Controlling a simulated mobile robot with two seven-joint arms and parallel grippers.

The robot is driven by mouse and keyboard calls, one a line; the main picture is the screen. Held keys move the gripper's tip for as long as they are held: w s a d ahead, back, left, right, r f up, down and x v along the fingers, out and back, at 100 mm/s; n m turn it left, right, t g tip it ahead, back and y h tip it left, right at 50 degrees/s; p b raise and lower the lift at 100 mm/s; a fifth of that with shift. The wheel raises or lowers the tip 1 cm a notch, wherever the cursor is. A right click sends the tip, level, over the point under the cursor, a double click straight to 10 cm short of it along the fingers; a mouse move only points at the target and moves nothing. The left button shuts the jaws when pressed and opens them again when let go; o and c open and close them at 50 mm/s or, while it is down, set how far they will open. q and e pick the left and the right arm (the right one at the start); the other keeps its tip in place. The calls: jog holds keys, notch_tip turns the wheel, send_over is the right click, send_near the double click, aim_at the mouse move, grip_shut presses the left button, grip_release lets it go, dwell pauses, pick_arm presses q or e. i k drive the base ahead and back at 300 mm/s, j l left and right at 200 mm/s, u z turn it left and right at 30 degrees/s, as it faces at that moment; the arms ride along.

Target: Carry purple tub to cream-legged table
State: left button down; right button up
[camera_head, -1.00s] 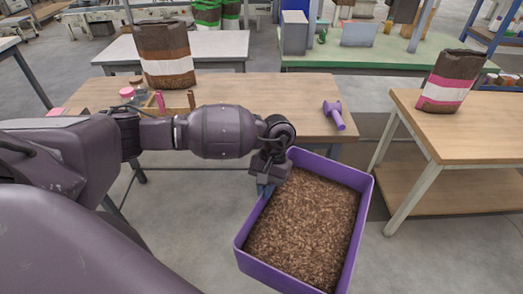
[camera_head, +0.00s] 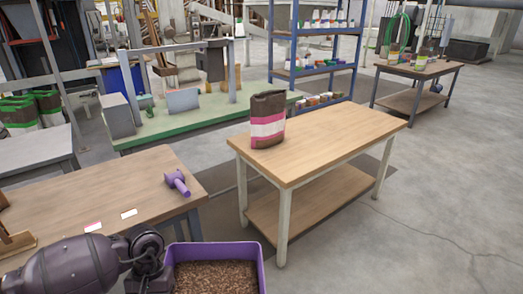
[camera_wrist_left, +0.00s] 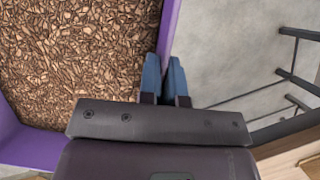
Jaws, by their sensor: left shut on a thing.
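The purple tub (camera_head: 262,262), filled with brown pellets, is at the bottom centre of the head view, with its lower part cut off. My left gripper (camera_wrist_left: 165,82) is shut on the tub's wall, one blue finger inside and one outside, as the left wrist view shows. In the head view my left arm comes in from the lower left, and its fingers are hidden. The cream-legged table (camera_head: 345,137) stands ahead and to the right, beyond the tub. My right gripper is not in view.
A wooden table (camera_head: 110,200) at the left holds a purple scoop (camera_head: 177,183) and white labels (camera_head: 129,213). The cream-legged table's top is clear to the bag's right. A blue shelf rack (camera_head: 315,55) stands behind. Open floor lies at the right.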

aim_at(324, 130)
jog(key=i+l, duration=0.2)
jog(key=l, duration=0.3)
jog(key=i+l+u, duration=0.1)
jog(key=l, duration=0.35)
jog(key=i+l, duration=0.2)
jog(key=l, duration=0.3)
jog(key=i+l+u, duration=0.1)
jog(key=l, duration=0.4)
jog(key=i+l, duration=0.2)
jog(key=l, duration=0.3)
jog(key=i+l+u, duration=0.1)
jog(key=l, duration=0.4)
jog(key=i+l, duration=0.2)
jog(key=l, duration=0.3)
jog(key=i+l+u, duration=0.1)
jog(key=l, duration=0.4)
